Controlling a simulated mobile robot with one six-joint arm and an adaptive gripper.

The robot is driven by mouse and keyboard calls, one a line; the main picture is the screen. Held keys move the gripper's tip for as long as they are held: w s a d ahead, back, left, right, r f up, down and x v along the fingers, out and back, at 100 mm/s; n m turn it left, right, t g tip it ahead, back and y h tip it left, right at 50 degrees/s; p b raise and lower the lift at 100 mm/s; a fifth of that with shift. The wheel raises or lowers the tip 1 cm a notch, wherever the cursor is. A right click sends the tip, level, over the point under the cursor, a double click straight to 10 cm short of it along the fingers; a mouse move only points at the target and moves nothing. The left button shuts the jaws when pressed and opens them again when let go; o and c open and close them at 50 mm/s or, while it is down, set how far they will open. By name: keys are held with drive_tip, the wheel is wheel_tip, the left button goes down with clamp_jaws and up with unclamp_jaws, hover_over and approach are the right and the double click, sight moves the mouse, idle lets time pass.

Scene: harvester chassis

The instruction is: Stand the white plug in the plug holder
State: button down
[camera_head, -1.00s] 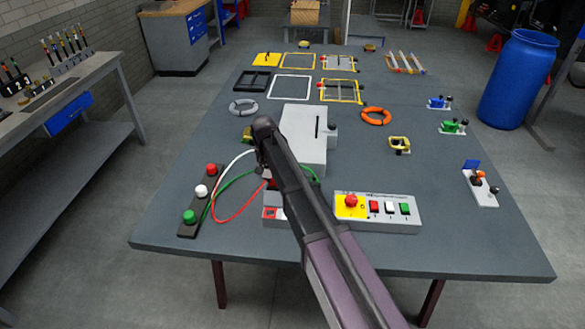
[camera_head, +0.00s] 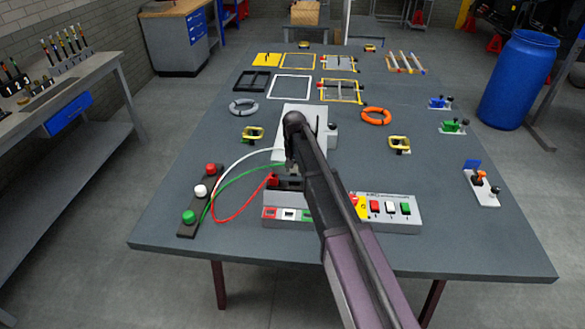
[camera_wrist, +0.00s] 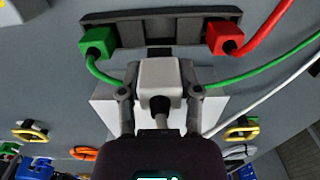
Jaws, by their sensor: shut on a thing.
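My gripper (camera_wrist: 160,72) is shut on the white plug (camera_wrist: 158,92), with one finger on each side, in the wrist view. The dark plug holder (camera_wrist: 160,32) lies just beyond the white plug. A green plug (camera_wrist: 96,40) stands at its left end and a red plug (camera_wrist: 225,38) at its right end, with an open middle between them. In the head view the holder (camera_head: 290,185) and the red plug (camera_head: 273,180) show beside my arm; the white plug is mostly hidden, and its white cable (camera_head: 240,157) runs towards my gripper.
A black strip with red, white and green knobs (camera_head: 201,194) stands at left, with cables looping from it. A grey socket panel (camera_head: 278,223) lies in front of the holder. A button box (camera_head: 400,222) is at right and a grey box (camera_head: 291,118) stands behind.

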drive_tip(key=shift+f, duration=0.2)
drive_tip(key=shift+f+b, duration=3.2)
drive_tip(key=shift+b, duration=0.15)
drive_tip(key=shift+c, duration=1)
unclamp_jaws()
drive_tip(key=shift+r, duration=0.1)
